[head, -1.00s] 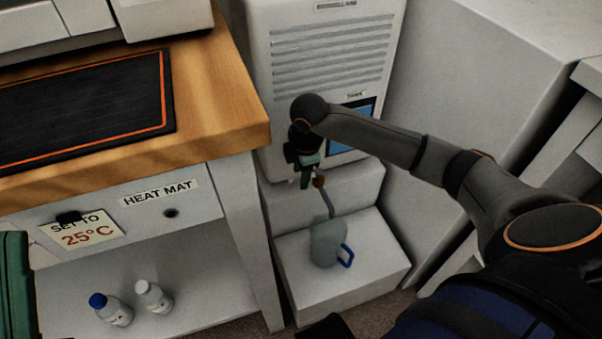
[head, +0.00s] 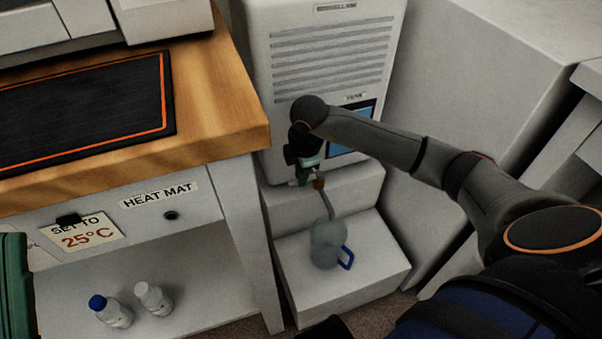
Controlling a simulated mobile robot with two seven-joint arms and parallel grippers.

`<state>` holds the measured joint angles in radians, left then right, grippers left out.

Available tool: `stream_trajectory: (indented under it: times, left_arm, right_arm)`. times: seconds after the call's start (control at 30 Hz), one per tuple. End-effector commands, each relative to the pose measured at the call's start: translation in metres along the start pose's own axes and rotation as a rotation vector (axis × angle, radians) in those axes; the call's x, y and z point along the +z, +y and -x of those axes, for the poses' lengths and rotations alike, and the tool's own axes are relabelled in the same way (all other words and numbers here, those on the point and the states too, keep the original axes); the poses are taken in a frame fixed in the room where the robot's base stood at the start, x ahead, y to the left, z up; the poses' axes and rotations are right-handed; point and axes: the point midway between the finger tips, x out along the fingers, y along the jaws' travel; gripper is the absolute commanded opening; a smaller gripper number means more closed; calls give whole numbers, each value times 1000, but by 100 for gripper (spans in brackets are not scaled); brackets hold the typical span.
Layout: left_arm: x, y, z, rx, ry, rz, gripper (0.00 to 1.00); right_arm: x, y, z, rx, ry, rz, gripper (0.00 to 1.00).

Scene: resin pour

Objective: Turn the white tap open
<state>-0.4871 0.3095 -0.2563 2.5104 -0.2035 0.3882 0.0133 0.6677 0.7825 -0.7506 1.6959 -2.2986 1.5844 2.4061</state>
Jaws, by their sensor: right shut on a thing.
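My right gripper (head: 305,176) reaches down to the front of the white machine and is shut on the white tap there. The gripper's dark body and green fingers hide nearly all of the tap, so its angle cannot be read. A brass-coloured fitting (head: 318,184) shows just beside the fingertips. A grey hose (head: 332,204) runs from it down to a translucent jug (head: 326,246) with a blue handle. The jug stands upright on a white step (head: 375,262); whether it holds liquid is unclear. My left gripper is not in view.
The white machine (head: 283,92) has vents and a blue panel. A wooden bench (head: 215,110) with a black heat mat (head: 80,105) is on the left. Two bottles (head: 110,310) (head: 153,298) stand on its lower shelf. A large pale cabinet (head: 470,90) stands at right.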

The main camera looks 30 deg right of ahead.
Motion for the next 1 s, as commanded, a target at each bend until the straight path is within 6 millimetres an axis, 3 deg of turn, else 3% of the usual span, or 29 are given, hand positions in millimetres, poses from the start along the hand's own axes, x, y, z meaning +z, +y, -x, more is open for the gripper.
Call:
stream_trajectory:
  times: [1.0]
  left_arm:
    - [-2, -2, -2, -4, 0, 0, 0]
  right_arm:
    - [0, -1, 1, 0, 6, 28, 0]
